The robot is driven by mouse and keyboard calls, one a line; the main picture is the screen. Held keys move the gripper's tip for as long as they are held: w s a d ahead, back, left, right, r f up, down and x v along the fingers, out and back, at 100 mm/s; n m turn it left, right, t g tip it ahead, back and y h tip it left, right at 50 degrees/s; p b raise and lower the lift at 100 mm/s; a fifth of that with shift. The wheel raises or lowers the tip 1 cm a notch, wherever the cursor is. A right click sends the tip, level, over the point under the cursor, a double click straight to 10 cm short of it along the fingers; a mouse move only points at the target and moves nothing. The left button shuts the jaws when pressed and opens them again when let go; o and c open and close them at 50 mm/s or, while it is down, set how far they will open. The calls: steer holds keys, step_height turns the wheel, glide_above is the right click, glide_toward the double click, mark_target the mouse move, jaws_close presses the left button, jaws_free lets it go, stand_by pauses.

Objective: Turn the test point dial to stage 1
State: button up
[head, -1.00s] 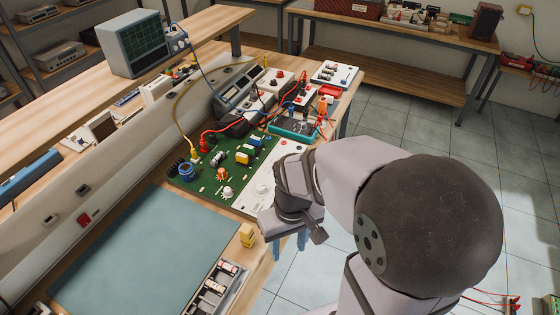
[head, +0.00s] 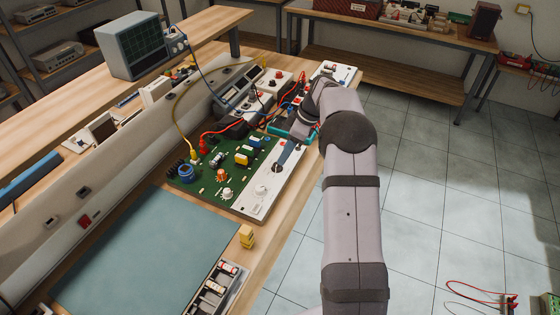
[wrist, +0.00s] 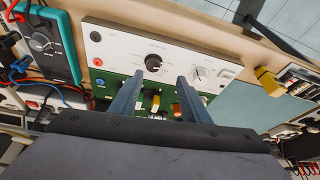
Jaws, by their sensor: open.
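A green circuit board (head: 205,180) with a white panel (head: 258,205) along its right edge lies on the bench. In the wrist view the white panel (wrist: 120,42) carries a black round dial (wrist: 153,62) with marks around it; the lettering is too small to read. A smaller knob or switch (wrist: 197,73) sits to its right. My gripper (wrist: 160,79) is open and empty, its two blue-grey fingers reaching over the board toward the panel. The dial appears just beyond and between the fingertips; I cannot tell any contact. In the head view my gripper (head: 280,166) is over the panel's far part.
A teal multimeter (wrist: 48,45) with cables lies left of the panel in the wrist view. A blue-green mat (head: 145,255) is clear. Red and yellow cables cross the board's far end.

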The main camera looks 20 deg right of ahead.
mark_target(277, 167)
steer(key=shift+n, duration=0.3)
steer(key=shift+w+d+p+x, duration=0.2)
steer(key=shift+p+x, duration=0.3)
steer(key=shift+x, duration=0.75)
steer(key=shift+w+d+p+x, duration=0.1)
steer(key=shift+w+p+x, duration=0.25)
steer(key=shift+x, duration=0.9)
steer(key=shift+w+d+p+x, duration=0.15)
steer(key=shift+p+x, duration=0.45)
steer(key=shift+x, duration=0.7)
steer(key=c, duration=1.1)
